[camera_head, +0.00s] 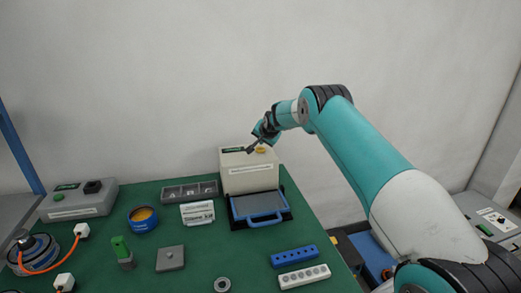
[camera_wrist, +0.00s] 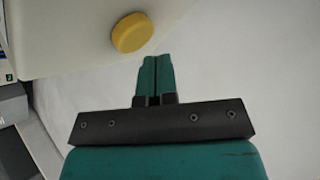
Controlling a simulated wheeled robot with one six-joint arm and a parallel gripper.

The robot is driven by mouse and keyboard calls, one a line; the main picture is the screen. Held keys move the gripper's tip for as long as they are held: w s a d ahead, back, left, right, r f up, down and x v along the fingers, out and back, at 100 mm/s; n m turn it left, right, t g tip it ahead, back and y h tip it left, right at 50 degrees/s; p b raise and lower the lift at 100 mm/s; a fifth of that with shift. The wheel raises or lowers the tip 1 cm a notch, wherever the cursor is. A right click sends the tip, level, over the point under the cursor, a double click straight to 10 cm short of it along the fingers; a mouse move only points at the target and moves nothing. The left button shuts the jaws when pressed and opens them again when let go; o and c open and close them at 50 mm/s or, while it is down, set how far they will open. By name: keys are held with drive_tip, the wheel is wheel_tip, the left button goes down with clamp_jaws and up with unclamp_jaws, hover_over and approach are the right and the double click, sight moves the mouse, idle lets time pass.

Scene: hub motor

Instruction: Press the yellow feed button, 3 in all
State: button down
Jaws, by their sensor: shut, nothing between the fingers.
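The yellow feed button (camera_head: 261,149) sits on top of a cream box (camera_head: 250,180) at the back of the green table. In the wrist view the button (camera_wrist: 132,32) is a round yellow cap on the pale top of the box. My gripper (camera_head: 250,149) is shut and empty, above the box top and close beside the button. In the wrist view the closed teal fingertips (camera_wrist: 157,58) are just below and right of the button, apart from it in the picture. I cannot tell the exact height of the tips over the box.
A blue tray (camera_head: 258,221) stands in front of the box. A grey control box (camera_head: 78,201) is at far left. Blue (camera_head: 294,256) and white (camera_head: 303,277) hole blocks lie at front right.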

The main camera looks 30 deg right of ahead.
sight(262, 148)
drive_tip(key=shift+f, duration=0.1)
idle(0.6)
drive_tip(key=shift+f+b, duration=0.35)
drive_tip(key=shift+b, duration=0.2)
drive_tip(key=shift+f+b, duration=0.5)
idle(0.4)
idle(0.4)
drive_tip(key=shift+r+p, duration=0.3)
drive_tip(key=shift+r, duration=0.6)
drive_tip(key=shift+r, duration=0.15)
drive_tip(key=shift+r+p, duration=1)
drive_tip(key=shift+r, duration=1.4)
